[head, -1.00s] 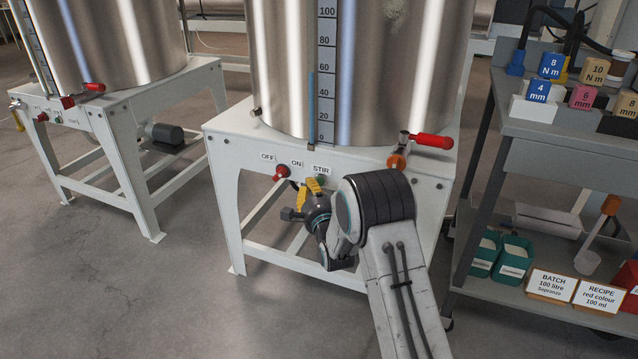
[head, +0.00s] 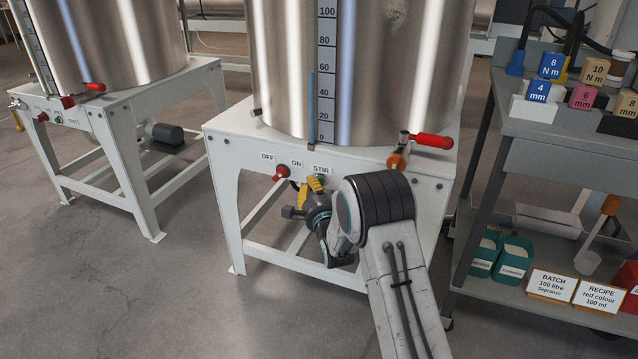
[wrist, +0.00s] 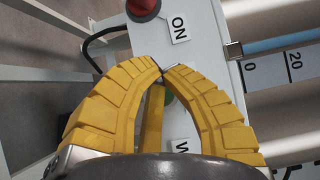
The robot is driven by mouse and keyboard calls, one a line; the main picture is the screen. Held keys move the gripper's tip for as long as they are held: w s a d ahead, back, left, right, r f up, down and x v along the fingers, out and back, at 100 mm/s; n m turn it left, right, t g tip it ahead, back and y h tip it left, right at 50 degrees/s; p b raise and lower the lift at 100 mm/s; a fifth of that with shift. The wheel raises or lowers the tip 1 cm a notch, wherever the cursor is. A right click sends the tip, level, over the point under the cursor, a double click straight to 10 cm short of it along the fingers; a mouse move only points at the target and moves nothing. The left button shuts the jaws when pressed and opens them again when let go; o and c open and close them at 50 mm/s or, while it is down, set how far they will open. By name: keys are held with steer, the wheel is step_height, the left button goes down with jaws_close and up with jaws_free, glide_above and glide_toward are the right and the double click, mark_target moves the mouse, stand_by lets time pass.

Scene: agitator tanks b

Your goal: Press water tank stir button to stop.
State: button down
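The steel water tank (head: 350,75) stands on a white frame (head: 232,140) whose front panel carries OFF, ON and STIR labels. The STIR label (head: 321,169) sits above a small green button, mostly hidden in the head view by my fingers. In the wrist view the green button (wrist: 168,97) shows in part between my yellow fingers. My gripper (head: 314,182) is in front of the panel at this button, with its fingertips (wrist: 163,72) together and nothing held between them. I cannot tell whether the tips touch the button or panel.
A red knob (head: 282,171) lies just left of the button, under OFF and ON; it also shows in the wrist view (wrist: 143,8). A red-handled valve (head: 432,141) juts out at the upper right. A shelf cart (head: 560,150) stands to the right.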

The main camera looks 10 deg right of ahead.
steer(key=shift+w+d, duration=0.25)
steer(key=shift+w, duration=0.2)
stand_by(1.0)
stand_by(0.4)
steer(key=shift+r, duration=0.15)
steer(key=s+r+n+g+p, duration=0.35)
steer(key=s+r+p, duration=0.35)
steer(key=r+p, duration=0.45)
steer(key=s+r+n+g+p, duration=0.35)
steer(key=s+r+p, duration=0.35)
steer(key=r, duration=0.7)
steer(key=s+r+n+g+p, duration=0.2)
steer(key=s+r+p, duration=0.4)
steer(key=s, duration=0.5)
steer(key=s+r+n+g+p, duration=0.3)
steer(key=s+r+n+p, duration=0.2)
steer(key=s+p, duration=0.5)
steer(key=s+r+n+g+p, duration=0.2)
steer(key=s+r+n+p, duration=0.2)
steer(key=s+r+p, duration=0.3)
steer(key=s+r, duration=0.2)
steer(key=s, duration=0.3)
steer(key=shift+s+d+p, duration=0.25)
steer(key=shift+p, duration=0.15)
steer(key=shift+r, duration=0.1)
